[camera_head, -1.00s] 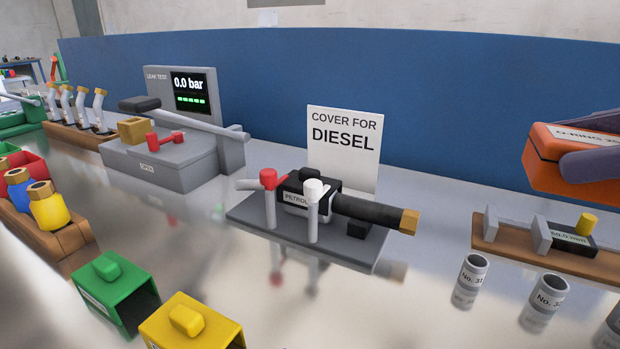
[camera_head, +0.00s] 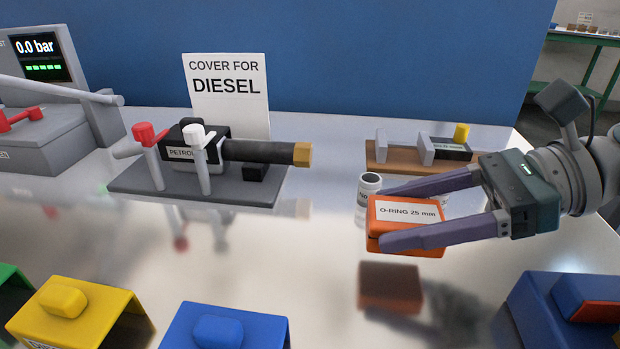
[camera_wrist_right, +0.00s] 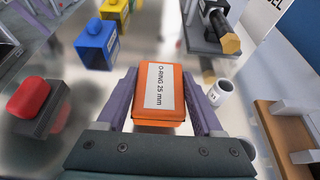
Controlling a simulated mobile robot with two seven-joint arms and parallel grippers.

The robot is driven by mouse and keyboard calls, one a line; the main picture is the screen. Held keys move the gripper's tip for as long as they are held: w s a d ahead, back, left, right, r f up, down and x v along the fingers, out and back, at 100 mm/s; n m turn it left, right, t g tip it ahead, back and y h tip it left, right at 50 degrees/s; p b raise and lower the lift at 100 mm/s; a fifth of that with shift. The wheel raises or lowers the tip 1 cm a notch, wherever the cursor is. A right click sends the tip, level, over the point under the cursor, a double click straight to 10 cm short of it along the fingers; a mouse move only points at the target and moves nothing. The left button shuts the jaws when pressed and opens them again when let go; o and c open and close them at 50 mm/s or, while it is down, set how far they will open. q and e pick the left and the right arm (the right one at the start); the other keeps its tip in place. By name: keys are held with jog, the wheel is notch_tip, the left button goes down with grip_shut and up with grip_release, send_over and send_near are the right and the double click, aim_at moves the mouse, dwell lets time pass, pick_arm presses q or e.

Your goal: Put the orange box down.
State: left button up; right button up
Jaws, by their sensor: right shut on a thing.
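The orange box (camera_head: 405,238) bears a white label reading "O-RING 25 mm". My right gripper (camera_head: 408,215) comes in from the right and is shut on it, with one purple finger along each side. In the head view the box is above the shiny table, with its reflection showing apart below it. In the right wrist view the box (camera_wrist_right: 160,100) sits between both fingers, label facing the camera.
A white cylinder (camera_head: 369,188) stands just behind the box. A wooden gauge stand (camera_head: 380,157) is farther back. The nozzle stand (camera_head: 150,180) is left, with yellow (camera_head: 75,310) and blue (camera_head: 225,330) covers in front. Bare table lies left of the box.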

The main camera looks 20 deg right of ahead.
jog(key=shift+f+b, duration=0.3)
jog(key=shift+f, duration=1.25)
jog(key=shift+f, duration=0.2)
jog(key=o, duration=1.5)
jog(key=shift+c, duration=0.2)
jog(key=shift+r, duration=0.1)
jog(key=shift+r, duration=0.25)
jog(key=v, duration=1.2)
